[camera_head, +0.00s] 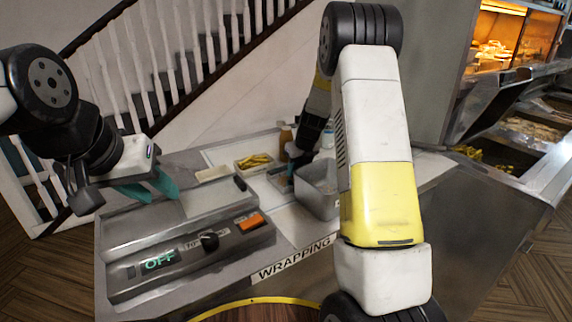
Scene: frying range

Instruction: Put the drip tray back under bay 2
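I cannot pick out a drip tray for certain, and no bay 2 label is readable. A grey open metal container (318,192) stands on the counter beside my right arm, which partly hides it. My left gripper (160,192) is above the panel unit at the left; its teal fingers are apart with nothing visible between them. My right gripper (294,168) is low over the counter, just left of the metal container, near a small shallow tray (277,181). My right arm hides part of this area, and its fingers are too small to judge.
The panel unit (225,243) has an OFF display, a knob and an orange switch. A tray of chips (254,163) and a brown bottle (286,136) stand behind on the counter, whose front edge bears a WRAPPING label (293,260). The metal range (545,165) is at the right.

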